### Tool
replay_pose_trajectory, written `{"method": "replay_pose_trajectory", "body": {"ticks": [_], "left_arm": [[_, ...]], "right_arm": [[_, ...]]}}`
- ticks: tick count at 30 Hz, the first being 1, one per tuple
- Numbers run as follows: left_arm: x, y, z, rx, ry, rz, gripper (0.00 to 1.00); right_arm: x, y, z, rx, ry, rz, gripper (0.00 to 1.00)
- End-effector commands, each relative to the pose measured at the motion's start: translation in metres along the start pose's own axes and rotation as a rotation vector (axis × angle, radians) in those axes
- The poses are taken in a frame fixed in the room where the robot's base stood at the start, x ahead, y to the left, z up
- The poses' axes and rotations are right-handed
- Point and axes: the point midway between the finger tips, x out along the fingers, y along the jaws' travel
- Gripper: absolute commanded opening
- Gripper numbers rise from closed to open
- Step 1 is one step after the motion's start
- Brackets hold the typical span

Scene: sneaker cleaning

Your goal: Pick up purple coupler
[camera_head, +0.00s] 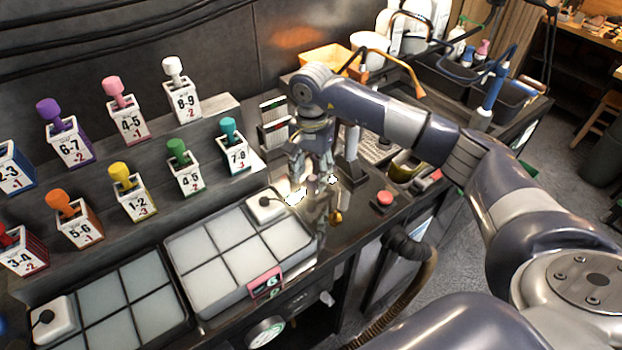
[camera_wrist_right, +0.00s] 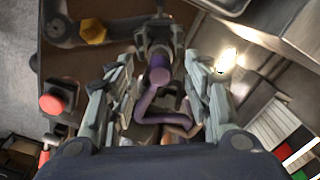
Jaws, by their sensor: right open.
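My right gripper (camera_head: 313,165) is over the bench, to the right of the light tiled tray, pointing down. In the right wrist view its two fingers stand apart. A purple piece with a round end and a bent arm, which looks like the purple coupler (camera_wrist_right: 159,76), lies between the open fingers there. I cannot tell whether a finger touches it. In the head view the gripper mostly hides that spot. Another purple-topped piece (camera_head: 49,112) stands in a white box marked 6-7 at the left. My left gripper is not in view.
Numbered boxes with coloured tops line the shelf steps at left. A light tiled tray (camera_head: 175,247) lies left of my gripper. A red button (camera_head: 385,198) is to its right, also in the wrist view (camera_wrist_right: 51,103). A yellow bin (camera_head: 323,59) stands behind.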

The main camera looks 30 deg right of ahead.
Motion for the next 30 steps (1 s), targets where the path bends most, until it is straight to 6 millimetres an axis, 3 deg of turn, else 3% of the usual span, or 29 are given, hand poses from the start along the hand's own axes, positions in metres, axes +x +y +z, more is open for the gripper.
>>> {"method": "replay_pose_trajectory", "body": {"ticks": [5, 13, 19, 30], "left_arm": [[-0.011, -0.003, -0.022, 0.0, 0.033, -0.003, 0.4], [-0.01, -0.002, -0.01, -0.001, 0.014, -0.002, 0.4], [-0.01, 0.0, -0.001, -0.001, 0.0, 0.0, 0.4], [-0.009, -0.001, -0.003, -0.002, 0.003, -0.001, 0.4]], "right_arm": [[0.019, 0.0, 0.0, -0.001, -0.002, 0.0, 0.46], [0.023, 0.0, 0.0, -0.001, 0.0, -0.001, 0.46], [0.023, 0.0, 0.0, -0.001, 0.0, -0.001, 0.01], [0.022, -0.001, 0.0, 0.0, 0.0, -0.002, 0.0]]}}
